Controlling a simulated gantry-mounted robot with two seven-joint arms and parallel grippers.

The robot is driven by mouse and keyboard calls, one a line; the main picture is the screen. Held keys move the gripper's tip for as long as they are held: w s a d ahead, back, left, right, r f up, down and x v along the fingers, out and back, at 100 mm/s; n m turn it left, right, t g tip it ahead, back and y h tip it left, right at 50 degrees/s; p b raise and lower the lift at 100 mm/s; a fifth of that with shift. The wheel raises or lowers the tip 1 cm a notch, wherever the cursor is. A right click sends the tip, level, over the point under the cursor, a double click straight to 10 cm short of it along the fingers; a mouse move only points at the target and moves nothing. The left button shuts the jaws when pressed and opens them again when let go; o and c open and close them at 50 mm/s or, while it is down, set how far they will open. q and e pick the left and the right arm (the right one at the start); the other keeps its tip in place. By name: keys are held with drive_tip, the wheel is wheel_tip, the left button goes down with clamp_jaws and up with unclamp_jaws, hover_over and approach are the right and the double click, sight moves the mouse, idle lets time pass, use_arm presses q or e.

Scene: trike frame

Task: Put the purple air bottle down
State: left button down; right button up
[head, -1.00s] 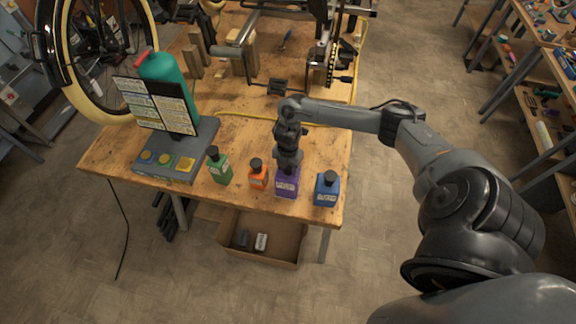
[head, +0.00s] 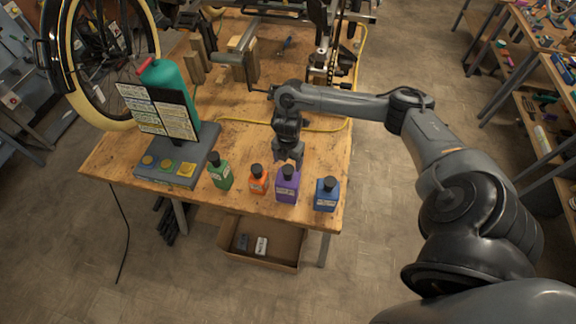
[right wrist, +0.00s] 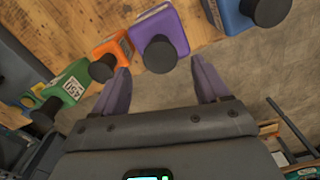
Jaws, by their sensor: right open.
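The purple air bottle (head: 287,185) stands upright on the wooden table near its front edge, its black cap showing. It also shows in the right wrist view (right wrist: 160,28), beyond the fingertips. My right gripper (head: 289,156) is just behind and above the bottle in the head view, apart from it. In the right wrist view the right gripper's two fingers (right wrist: 162,76) are spread with nothing between them. My left gripper is in neither view.
An orange bottle (head: 257,180) and a green bottle (head: 220,172) stand left of the purple one, a blue bottle (head: 326,194) right of it. A grey stand with a sign board (head: 160,110) is at left.

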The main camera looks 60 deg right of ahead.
wheel_tip(320, 180, up, 4)
drive_tip(key=shift+p, duration=0.55)
drive_tip(key=shift+a, duration=0.25)
drive_tip(key=w+a+f+n+t+y, duration=0.1)
drive_tip(key=a+f+t, duration=0.1)
drive_tip(key=a, duration=0.6)
drive_tip(key=w+a+f+t+y, duration=0.1)
drive_tip(key=w+a+f, duration=0.15)
drive_tip(key=a, duration=0.55)
drive_tip(key=s+a+r+m+t, duration=0.1)
drive_tip(key=a+r+m+t, duration=0.1)
drive_tip(key=a, duration=0.6)
drive_tip(key=s+a+r+m+t, duration=0.1)
drive_tip(key=s+a+m+t, duration=0.15)
drive_tip(key=a, duration=0.55)
drive_tip(key=s+d+r+m+g, duration=0.2)
drive_tip(key=s+d+m, duration=0.1)
drive_tip(key=s+m, duration=0.3)
drive_tip(key=s+d+r+m+g+h, duration=0.1)
drive_tip(key=s+d+m+g, duration=0.1)
drive_tip(key=s+d+m, duration=0.2)
drive_tip(key=s+m, duration=0.2)
drive_tip(key=s, duration=0.1)
drive_tip(key=shift+r+m+h, duration=0.3)
drive_tip(key=shift+r+m, duration=0.05)
